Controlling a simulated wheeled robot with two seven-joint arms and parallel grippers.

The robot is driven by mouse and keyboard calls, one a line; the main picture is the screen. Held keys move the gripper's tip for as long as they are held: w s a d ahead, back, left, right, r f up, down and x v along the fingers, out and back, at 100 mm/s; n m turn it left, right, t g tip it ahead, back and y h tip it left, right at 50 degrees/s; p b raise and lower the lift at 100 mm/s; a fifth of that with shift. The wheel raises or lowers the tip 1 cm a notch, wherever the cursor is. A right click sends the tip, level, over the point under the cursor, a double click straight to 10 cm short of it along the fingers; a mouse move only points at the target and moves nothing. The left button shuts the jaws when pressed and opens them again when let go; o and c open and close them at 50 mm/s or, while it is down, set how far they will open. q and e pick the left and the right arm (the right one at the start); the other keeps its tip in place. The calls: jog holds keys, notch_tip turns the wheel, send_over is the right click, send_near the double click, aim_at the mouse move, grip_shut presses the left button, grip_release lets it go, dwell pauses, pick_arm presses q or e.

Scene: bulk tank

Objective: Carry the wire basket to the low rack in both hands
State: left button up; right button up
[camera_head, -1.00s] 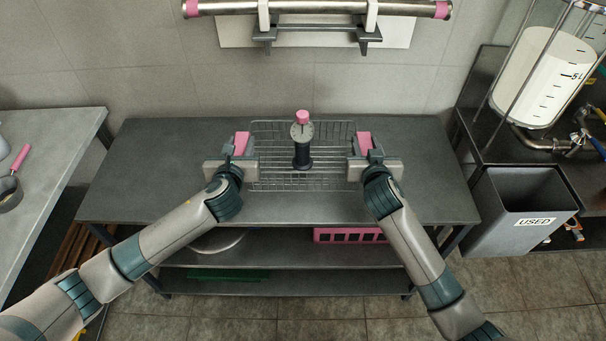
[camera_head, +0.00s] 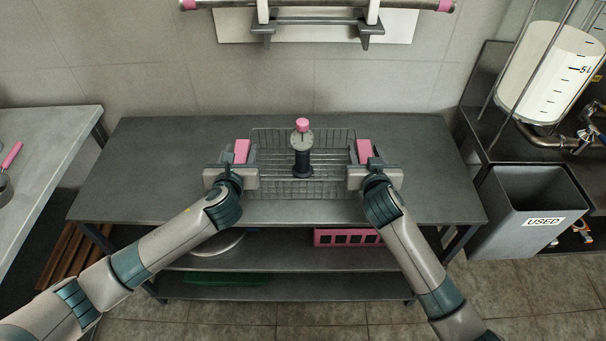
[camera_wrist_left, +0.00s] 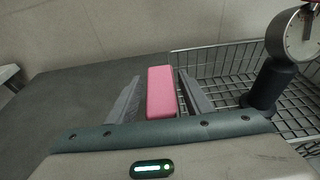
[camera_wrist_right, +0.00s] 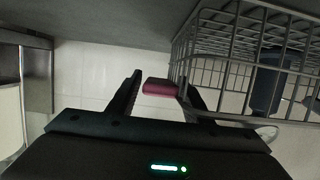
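The wire basket (camera_head: 275,187) is at the middle of the dark steel rack (camera_head: 130,190), over its top. I cannot tell whether it touches the top. It looks level and has a pink handle on each side. My left gripper (camera_head: 242,160) has its fingers on both sides of the left pink handle (camera_wrist_left: 161,92). My right gripper (camera_head: 364,160) has its fingers on both sides of the right pink handle (camera_wrist_right: 160,87). Both appear shut on them. A dark cylinder with a round dial and pink top (camera_head: 302,145) stands in the basket.
The rack top is bare on both sides of the basket. A pink crate (camera_head: 347,237) and a green item (camera_head: 225,280) are on the shelves below. A grey bin marked USED (camera_head: 530,205) stands at the right. A wall bracket (camera_head: 317,22) is behind, and a bench (camera_head: 40,150) at the left.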

pick_arm(q)
jog(key=shift+s+r, duration=0.1)
jog(key=shift+s, duration=0.1)
pick_arm(e)
jog(key=shift+r, duration=0.1)
pick_arm(q)
jog(key=v, duration=1.1)
jog(key=shift+s, duration=0.35)
jog(key=shift+r, duration=0.15)
pick_arm(e)
jog(key=shift+s, duration=0.1)
jog(key=v, duration=1.2)
